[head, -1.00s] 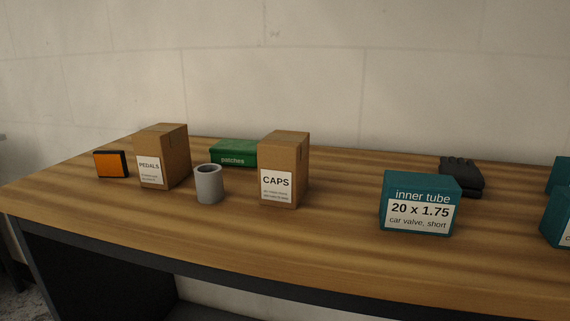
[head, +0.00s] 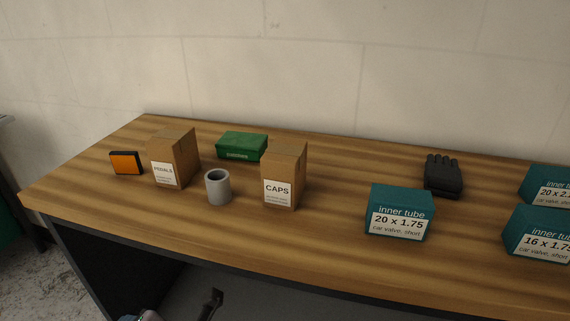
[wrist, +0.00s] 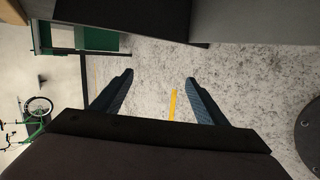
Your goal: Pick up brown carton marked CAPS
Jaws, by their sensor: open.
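The brown carton marked CAPS (head: 285,170) stands upright near the middle of the wooden bench top, its white label facing the front. My gripper (wrist: 159,77) shows in the wrist view with its two blue-grey fingers spread apart and nothing between them. Behind the fingers is speckled grey floor with a yellow line, so the gripper is away from the carton. The carton is not in the wrist view. A small dark part at the bottom edge of the head view may belong to my arm; I cannot tell.
A grey cup (head: 218,188) and the brown PEDALS carton (head: 174,156) stand left of the CAPS carton. A green patches box (head: 242,146) lies behind. Right are a teal inner tube box (head: 398,211), black gloves (head: 443,175) and more teal boxes. An orange-black box (head: 126,163) is far left.

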